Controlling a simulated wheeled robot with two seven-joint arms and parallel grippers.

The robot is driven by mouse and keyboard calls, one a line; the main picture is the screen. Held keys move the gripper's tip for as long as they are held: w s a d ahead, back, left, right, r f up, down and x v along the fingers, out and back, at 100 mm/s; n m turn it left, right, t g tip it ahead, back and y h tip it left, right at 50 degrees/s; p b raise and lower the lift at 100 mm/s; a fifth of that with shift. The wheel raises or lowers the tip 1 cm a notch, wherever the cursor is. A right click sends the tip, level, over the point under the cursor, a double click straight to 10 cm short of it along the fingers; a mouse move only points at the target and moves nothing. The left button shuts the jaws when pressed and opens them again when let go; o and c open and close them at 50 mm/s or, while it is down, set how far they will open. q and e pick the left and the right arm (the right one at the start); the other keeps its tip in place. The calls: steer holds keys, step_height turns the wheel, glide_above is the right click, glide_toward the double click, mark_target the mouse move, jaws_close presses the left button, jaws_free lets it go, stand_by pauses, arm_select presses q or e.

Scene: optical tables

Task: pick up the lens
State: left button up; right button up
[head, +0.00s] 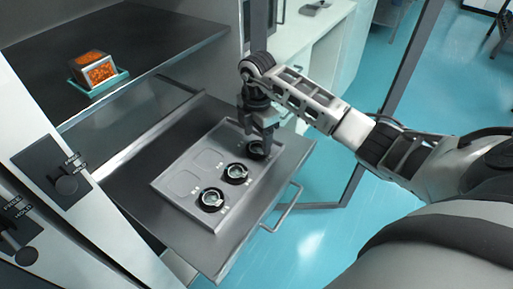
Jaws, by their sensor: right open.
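Three round lenses in black ring mounts sit in a grey tray on a pulled-out drawer. The near lens (212,200) and the middle lens (236,173) show fully. The far lens (257,150) is partly hidden by my right gripper (258,143). That gripper points down with its open fingers at the far lens; whether they touch it I cannot tell. My left gripper is not in view.
The grey tray (170,206) has empty recesses on its left side. The drawer (222,253) has a handle (284,208) at its front. An orange-filled box (97,70) stands on a dark shelf (150,40) above. A cabinet panel with knobs (66,184) is at left.

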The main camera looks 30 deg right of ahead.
mark_target(257, 147)
steer(key=shift+f, duration=1.5)
steer(key=c, duration=0.8)
steer(key=shift+o, duration=0.2)
steer(key=shift+r, duration=0.1)
